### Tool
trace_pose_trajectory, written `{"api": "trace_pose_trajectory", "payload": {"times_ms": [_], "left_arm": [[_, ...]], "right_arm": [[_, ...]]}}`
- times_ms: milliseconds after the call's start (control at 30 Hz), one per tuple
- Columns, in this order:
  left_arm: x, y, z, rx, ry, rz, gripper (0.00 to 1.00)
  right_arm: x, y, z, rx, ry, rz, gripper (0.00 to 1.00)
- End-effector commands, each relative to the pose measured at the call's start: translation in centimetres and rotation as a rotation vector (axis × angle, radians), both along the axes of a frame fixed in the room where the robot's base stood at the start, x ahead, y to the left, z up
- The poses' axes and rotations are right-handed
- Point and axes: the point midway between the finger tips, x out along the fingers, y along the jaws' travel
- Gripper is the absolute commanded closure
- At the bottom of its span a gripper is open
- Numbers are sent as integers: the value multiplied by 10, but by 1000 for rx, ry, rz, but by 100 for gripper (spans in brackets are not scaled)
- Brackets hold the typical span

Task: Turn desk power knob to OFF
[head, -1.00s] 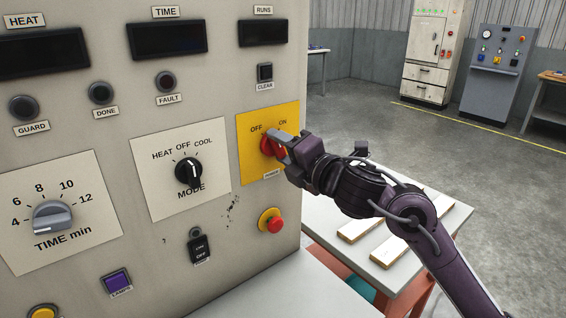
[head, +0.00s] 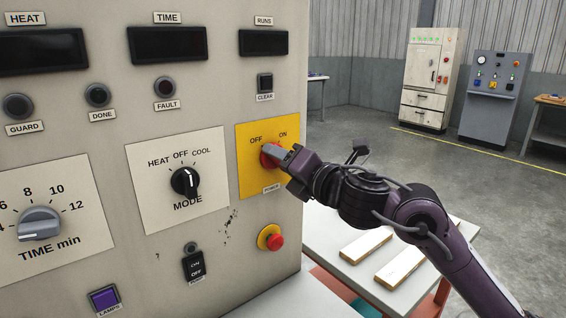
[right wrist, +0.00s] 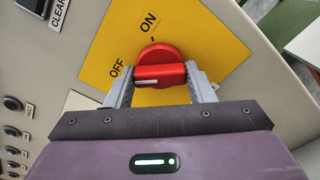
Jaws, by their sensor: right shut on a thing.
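The red power knob (head: 266,161) sits on a yellow plate (head: 254,186) marked OFF at upper left and ON at upper right. My right gripper (head: 273,153) reaches it from the right and hides much of it. In the right wrist view the gripper (right wrist: 161,76) has one finger on each side of the knob's red grip bar (right wrist: 170,73), shut on it. The white line on the bar lies on its left half, on the side of the OFF label (right wrist: 117,68). The ON label (right wrist: 148,21) is above the knob. My left gripper is out of view.
Left of the yellow plate is the black MODE knob (head: 184,182). Below the plate is a red push button (head: 275,242) on a yellow collar. A table (head: 345,276) with wooden pieces stands under my right arm. Open floor lies beyond.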

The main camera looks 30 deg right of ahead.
Motion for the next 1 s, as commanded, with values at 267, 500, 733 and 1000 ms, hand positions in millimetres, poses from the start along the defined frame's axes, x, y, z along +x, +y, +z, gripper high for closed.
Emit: {"api": "trace_pose_trajectory", "payload": {"times_ms": [267, 500, 733, 1000], "left_arm": [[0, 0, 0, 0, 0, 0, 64], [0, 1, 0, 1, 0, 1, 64], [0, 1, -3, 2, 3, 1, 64], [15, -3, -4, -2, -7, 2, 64]], "right_arm": [[0, 1, -3, -5, 7, 3, 34], [0, 1, -1, -2, 3, 2, 29], [-9, 0, -2, -1, 1, 3, 29], [-46, -3, -2, -1, 0, 2, 29]]}}
